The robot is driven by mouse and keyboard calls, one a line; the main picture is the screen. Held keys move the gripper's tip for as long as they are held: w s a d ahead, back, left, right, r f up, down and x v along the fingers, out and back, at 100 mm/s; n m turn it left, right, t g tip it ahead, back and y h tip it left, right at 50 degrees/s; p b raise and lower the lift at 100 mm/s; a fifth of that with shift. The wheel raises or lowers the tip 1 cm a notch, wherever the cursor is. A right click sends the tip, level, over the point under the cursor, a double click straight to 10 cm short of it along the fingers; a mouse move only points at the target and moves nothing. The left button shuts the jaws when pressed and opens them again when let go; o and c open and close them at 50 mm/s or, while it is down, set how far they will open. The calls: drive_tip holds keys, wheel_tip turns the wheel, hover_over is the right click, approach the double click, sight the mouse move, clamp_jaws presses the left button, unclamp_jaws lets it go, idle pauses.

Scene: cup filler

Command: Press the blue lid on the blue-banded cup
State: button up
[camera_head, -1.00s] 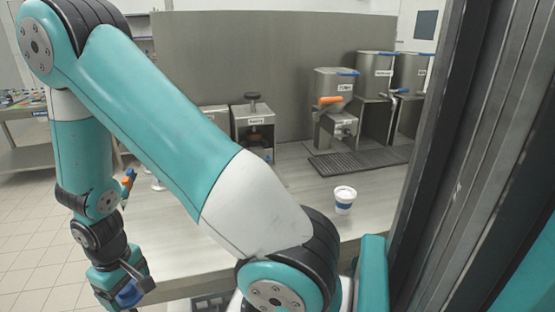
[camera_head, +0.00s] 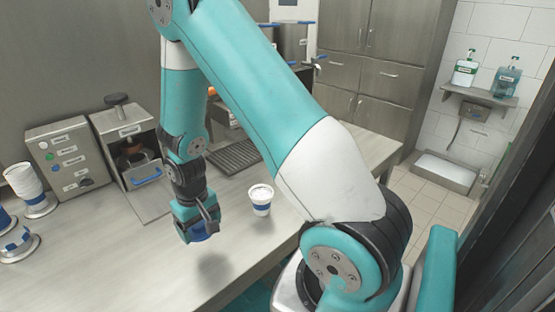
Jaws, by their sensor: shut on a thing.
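The blue-banded cup (camera_head: 261,205) stands upright on the steel counter, white with a blue band and pale contents at its open top. My gripper (camera_head: 205,230) points down above the counter, to the left of the cup and apart from it. It is shut on the blue lid (camera_head: 202,236), which shows below the fingers. The fingers hide part of the lid. A shadow lies on the counter below it.
Stacked cups (camera_head: 27,183) and blue lids (camera_head: 18,243) stand at the far left of the counter (camera_head: 130,270). A press machine (camera_head: 128,150) and a button box (camera_head: 68,155) stand at the back. A drip grate (camera_head: 235,157) lies behind my arm. The counter's front is clear.

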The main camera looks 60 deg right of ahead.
drive_tip(key=d+r+m+p, duration=0.3)
drive_tip(key=d+r+m, duration=0.1)
drive_tip(key=d, duration=0.4)
wheel_tip(320, 180, up, 3)
drive_tip(key=m+p, duration=0.3)
drive_tip(key=m, duration=0.3)
hover_over(260, 194)
drive_tip(key=shift+w+a+r, duration=0.1)
drive_tip(key=shift+a, duration=0.05)
drive_tip(key=shift+d, duration=0.35)
drive_tip(key=shift+f+b, duration=2.7)
drive_tip(key=shift+f, duration=0.6)
drive_tip(key=shift+s+a, duration=0.2)
drive_tip(key=shift+s, duration=0.05)
drive_tip(key=shift+f, duration=0.4)
drive_tip(key=shift+r, duration=0.1)
drive_tip(key=o, duration=0.8)
